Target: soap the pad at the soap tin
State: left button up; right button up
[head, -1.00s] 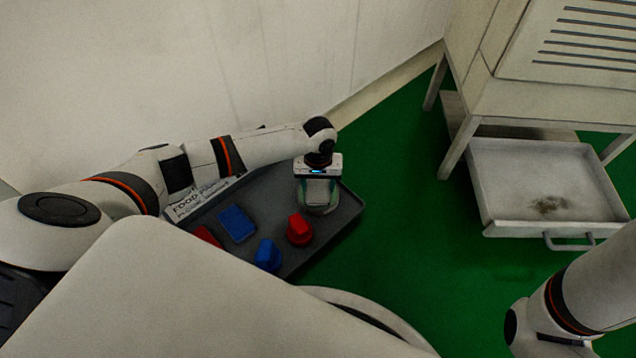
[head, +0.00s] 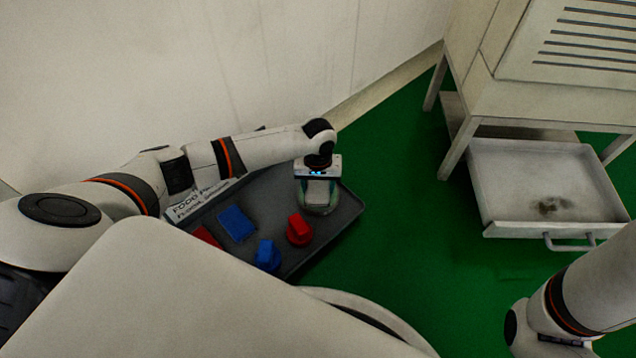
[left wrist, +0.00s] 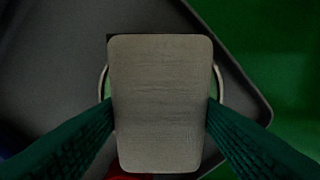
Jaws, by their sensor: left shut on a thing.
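The pad (left wrist: 160,100) is a pale grey-beige block with rounded corners. My left gripper (left wrist: 160,118) is shut on it, with a green finger along each side. In the head view my left gripper (head: 318,186) points down over the right end of the dark tray. The soap tin (head: 320,209) is round and sits on the tray below the gripper and pad. In the left wrist view only slivers of its rim (left wrist: 219,84) show beside the pad. Contact between pad and soap is hidden. My right arm shows at lower right, but its gripper does not.
The dark tray (head: 346,212) also holds a red-handled piece (head: 299,230), a blue-handled piece (head: 267,256), a flat blue block (head: 237,223) and a partly hidden red piece (head: 207,237). A label card (head: 190,201) lies at its left. A stained drawer (head: 500,190) stands open at right. Green floor lies between.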

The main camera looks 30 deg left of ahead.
pick_arm(q)
jog(key=shift+f, duration=0.35)
dwell(0.4)
jog(key=shift+s+f+p, duration=0.1)
jog(key=shift+f+p, duration=0.05)
jog(key=shift+p, duration=0.4)
dwell(2.0)
